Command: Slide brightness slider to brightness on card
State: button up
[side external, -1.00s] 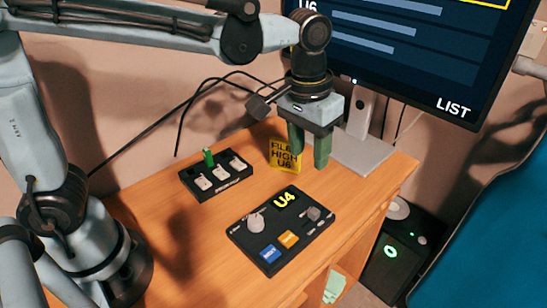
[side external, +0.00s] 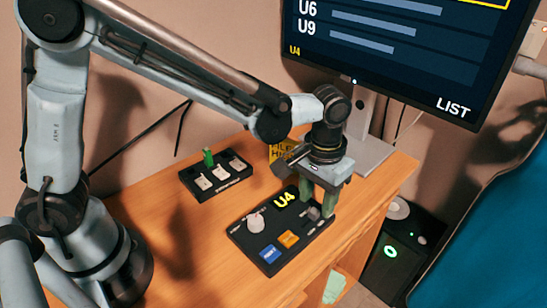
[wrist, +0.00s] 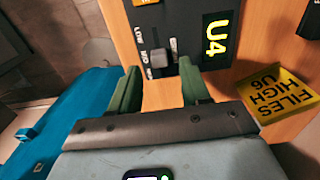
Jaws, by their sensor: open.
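The black control panel (side external: 240,232) lies on the desk with a lit yellow U4 display, a round knob, and blue and orange buttons. Its grey slider cap (wrist: 158,58) sits beside small level labels; LOW is readable, and the exact setting is hard to tell. My gripper (side external: 318,200) is open and lowered over the panel's right part. In the wrist view my green fingertips (wrist: 159,68) stand on either side of the cap, with gaps visible. The yellow card (wrist: 275,95) reads FILES HIGH U6; in the side view my wrist mostly hides it.
A black switch box (side external: 218,185) with a green lever and several white switches stands left of the panel. The monitor (side external: 400,50) shows a list with U6, U9 and a small U4. The desk's right edge is close to the panel, with a blue bed beyond.

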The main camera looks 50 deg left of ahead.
aim_at(314, 214)
jog(key=shift+f, duration=1.2)
jog(key=shift+c, duration=0.2)
grip_shut()
